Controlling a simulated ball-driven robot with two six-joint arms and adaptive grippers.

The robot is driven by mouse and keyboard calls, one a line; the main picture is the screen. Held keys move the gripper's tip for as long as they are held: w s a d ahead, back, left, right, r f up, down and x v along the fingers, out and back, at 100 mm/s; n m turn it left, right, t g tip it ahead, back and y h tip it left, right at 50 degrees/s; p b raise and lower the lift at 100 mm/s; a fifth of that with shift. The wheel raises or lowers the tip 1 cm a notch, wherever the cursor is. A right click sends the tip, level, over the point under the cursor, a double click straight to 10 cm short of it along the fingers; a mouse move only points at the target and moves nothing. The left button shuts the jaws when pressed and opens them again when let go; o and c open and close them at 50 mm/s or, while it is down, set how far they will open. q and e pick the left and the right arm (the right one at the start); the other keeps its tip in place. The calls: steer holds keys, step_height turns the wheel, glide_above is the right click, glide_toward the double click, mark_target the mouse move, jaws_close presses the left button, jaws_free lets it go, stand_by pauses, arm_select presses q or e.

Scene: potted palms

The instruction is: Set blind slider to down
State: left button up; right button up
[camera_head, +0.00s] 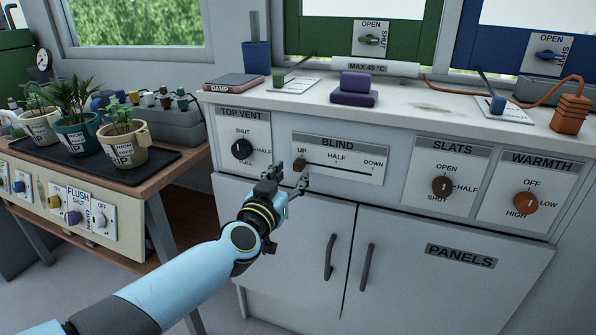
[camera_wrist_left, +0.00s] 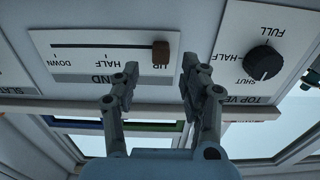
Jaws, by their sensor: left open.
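The BLIND panel (camera_head: 340,157) is on the cabinet front, with a horizontal slot marked UP, HALF and DOWN from left to right. Its brown slider knob (camera_head: 299,164) sits at the UP end. My left gripper (camera_head: 286,178) is open in front of that end, its fingers on either side of the knob's position. In the left wrist view, which is upside down, the knob (camera_wrist_left: 160,54) appears between the open fingertips (camera_wrist_left: 160,72). Whether the fingers touch it I cannot tell. My right gripper is not in view.
The TOP VENT dial (camera_head: 242,149) is close on the left of the gripper. The SLATS dial (camera_head: 442,187) and WARMTH dial (camera_head: 525,202) are farther right. The counter (camera_head: 420,100) overhangs above, and cabinet door handles (camera_head: 329,257) stick out below. The slot right of the knob is clear.

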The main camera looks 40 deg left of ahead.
mark_target(297, 168)
arm_select(q)
steer(key=shift+b+x, duration=0.4)
steer(key=shift+x, duration=1.85)
steer(key=shift+s, duration=0.1)
jaws_close()
